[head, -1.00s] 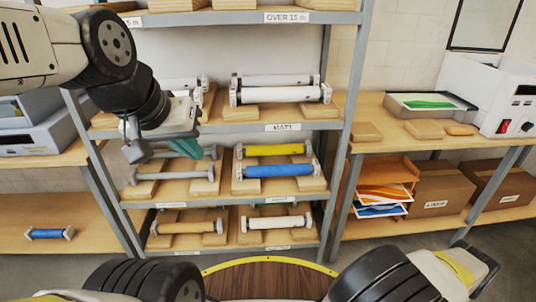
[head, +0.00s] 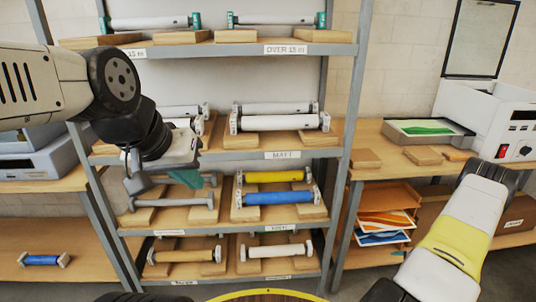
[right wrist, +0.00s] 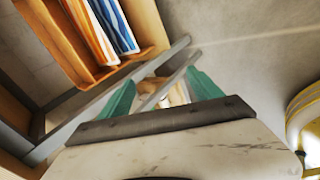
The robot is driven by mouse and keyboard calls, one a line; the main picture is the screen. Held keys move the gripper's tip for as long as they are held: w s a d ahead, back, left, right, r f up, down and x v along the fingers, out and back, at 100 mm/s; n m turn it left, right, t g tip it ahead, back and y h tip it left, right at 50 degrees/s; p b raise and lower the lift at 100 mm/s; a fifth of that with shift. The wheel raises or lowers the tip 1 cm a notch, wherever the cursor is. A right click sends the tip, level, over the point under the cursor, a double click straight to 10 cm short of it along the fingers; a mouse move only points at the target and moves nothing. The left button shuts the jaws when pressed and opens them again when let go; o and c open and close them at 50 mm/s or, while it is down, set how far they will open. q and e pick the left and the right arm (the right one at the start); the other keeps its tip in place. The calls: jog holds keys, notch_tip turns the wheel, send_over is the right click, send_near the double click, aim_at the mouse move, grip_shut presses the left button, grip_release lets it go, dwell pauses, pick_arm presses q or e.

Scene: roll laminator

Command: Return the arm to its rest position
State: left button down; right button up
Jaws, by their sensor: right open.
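My left arm comes in from the left in the head view, with its gripper (head: 165,180) hanging in front of the shelf rack. Its grey and teal parts overlap the shelf behind, so its opening is unclear. My right arm (head: 450,235), white with a yellow band, rises from the lower right of the head view in front of the right bench. Its gripper cannot be made out there. In the right wrist view my right gripper (right wrist: 163,92) shows two green fingers spread apart, with nothing held between them.
The shelf rack (head: 282,156) holds several rolls on wooden cradles. A blue roll (head: 43,260) lies on the lower left bench. At right are a tray (head: 428,131), a white machine (head: 490,110) and an orange paper tray (head: 388,200). Bench bars lie close behind the right fingers.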

jog(key=w+a+r+m+h, duration=0.15)
jog(key=w+r, duration=0.25)
jog(key=r, duration=0.7)
jog(key=w+d+r+m+h, duration=0.1)
jog(key=w+r+m, duration=0.3)
jog(key=r, duration=0.8)
jog(key=s+a+r+m, duration=0.1)
jog(key=a+r+m, duration=0.1)
jog(key=a+r, duration=0.5)
jog(key=s+a+r+m, duration=0.1)
jog(key=a+r+m, duration=0.15)
jog(key=r, duration=0.85)
jog(key=s+a+r+m, duration=0.4)
jog(key=s+a+r, duration=0.75)
jog(key=a, duration=0.25)
jog(key=s+a+r+m+g+y, duration=0.1)
jog(key=s+a+y, duration=0.1)
jog(key=s+a, duration=0.4)
jog(key=s+a+r+m+y, duration=0.1)
jog(key=s+a, duration=0.4)
jog(key=s, duration=0.4)
jog(key=shift+s+a+r+m+g+y, duration=0.2)
jog(key=shift+a+r+m+g+y, duration=0.15)
jog(key=shift+r+m+g, duration=0.05)
